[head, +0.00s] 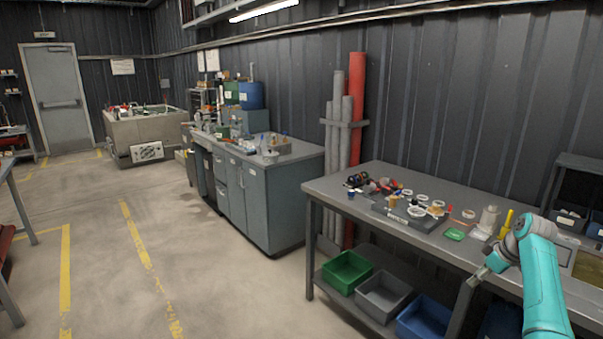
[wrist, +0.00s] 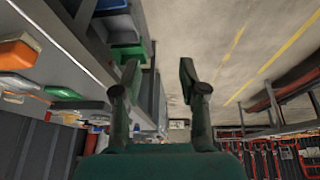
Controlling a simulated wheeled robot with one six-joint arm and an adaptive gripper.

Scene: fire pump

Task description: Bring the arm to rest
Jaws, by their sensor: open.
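My turquoise arm reaches in from the lower right of the head view. My gripper (head: 477,277) points down and to the left at the front edge of the workbench (head: 330,187), small in this view. In the wrist view my gripper (wrist: 158,80) shows two dark green fingers spread wide apart. Nothing is between them; only the floor and far room show there. The gripper appears apart from the bench, beside its edge.
The bench holds a grey tray (head: 408,221) of small parts, a green dish (head: 454,234) and a yellow bottle (head: 506,223). Green (head: 347,271) and grey (head: 383,297) bins sit on its lower shelf. A blue-grey cabinet (head: 270,200) stands beyond. The floor (head: 110,240) at left is open.

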